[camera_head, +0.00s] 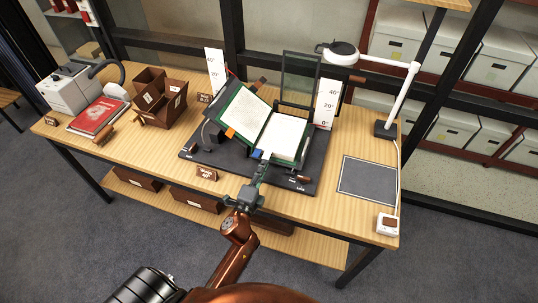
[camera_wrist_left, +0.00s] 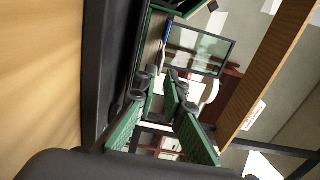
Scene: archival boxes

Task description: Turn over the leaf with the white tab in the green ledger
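The green ledger (camera_head: 243,115) lies open on a dark board in the head view, its left side tilted up and its right page (camera_head: 285,137) flatter. A blue piece (camera_head: 257,154) shows at the near edge of the right page. I cannot make out a white tab. My left gripper (camera_head: 263,162) is at the ledger's near edge, close to the blue piece; contact is unclear. In the left wrist view its green fingers (camera_wrist_left: 161,92) stand a little apart, with nothing clearly between them. My right gripper is not in view.
A glass panel (camera_head: 300,78) and white scale cards (camera_head: 327,103) stand behind the ledger. Right are a lamp (camera_head: 400,100) and a grey mat (camera_head: 368,178). Left are brown boxes (camera_head: 160,100), a red book (camera_head: 97,117) and a grey machine (camera_head: 72,90).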

